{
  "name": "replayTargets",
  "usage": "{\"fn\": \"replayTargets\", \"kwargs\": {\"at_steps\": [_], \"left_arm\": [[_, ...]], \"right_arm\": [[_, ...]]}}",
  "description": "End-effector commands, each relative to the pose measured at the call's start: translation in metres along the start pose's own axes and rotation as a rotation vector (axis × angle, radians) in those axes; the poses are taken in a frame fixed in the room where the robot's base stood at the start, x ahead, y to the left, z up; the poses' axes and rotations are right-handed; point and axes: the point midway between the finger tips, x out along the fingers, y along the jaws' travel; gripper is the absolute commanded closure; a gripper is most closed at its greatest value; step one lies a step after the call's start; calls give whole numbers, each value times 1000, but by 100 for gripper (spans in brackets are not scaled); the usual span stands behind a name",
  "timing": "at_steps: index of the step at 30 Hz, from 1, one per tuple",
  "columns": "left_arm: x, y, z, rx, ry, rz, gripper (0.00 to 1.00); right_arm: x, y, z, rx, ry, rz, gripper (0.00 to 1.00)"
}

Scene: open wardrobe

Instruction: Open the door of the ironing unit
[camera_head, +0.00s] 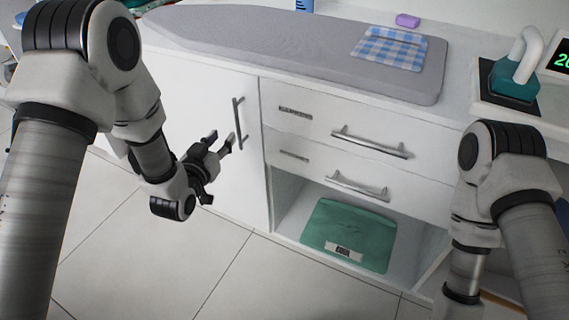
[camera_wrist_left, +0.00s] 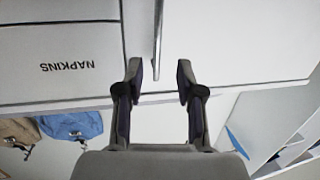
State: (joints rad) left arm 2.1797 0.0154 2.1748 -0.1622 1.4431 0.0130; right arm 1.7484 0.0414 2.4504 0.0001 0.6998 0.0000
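The white door (camera_head: 200,115) of the unit under the ironing board is shut, its dark vertical bar handle (camera_head: 239,124) near its right edge. My left gripper (camera_head: 220,140) is open and empty, just left of and in front of the handle. In the left wrist view, the handle (camera_wrist_left: 158,40) lines up with the gap between the two spread fingers (camera_wrist_left: 159,78), beyond their tips; I see no contact. My right arm comes down at the right of the head view, with its gripper out of frame.
The ironing board (camera_head: 270,45) with a checked cloth (camera_head: 390,48) lies on top. Tiled floor (camera_head: 150,265) in front is clear.

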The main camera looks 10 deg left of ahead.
Motion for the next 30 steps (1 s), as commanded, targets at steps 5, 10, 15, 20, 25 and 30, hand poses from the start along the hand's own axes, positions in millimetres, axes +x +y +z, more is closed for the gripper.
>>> {"fn": "replayTargets", "kwargs": {"at_steps": [5,10,15,20,25,30], "left_arm": [[16,-2,14,18,107,2,63],[22,-1,2,23,128,2,63],[50,-1,0,23,127,3,63],[79,-1,-3,22,125,2,63],[93,-1,-7,20,123,1,63],[94,-1,-7,20,122,1,63]], "right_arm": [[76,0,-1,-2,3,0,60],[78,0,-2,-2,3,0,60],[83,0,-2,-2,3,0,60],[91,0,-1,-2,2,0,60],[93,0,-1,-2,2,0,60],[92,0,-1,-2,2,0,60]]}}
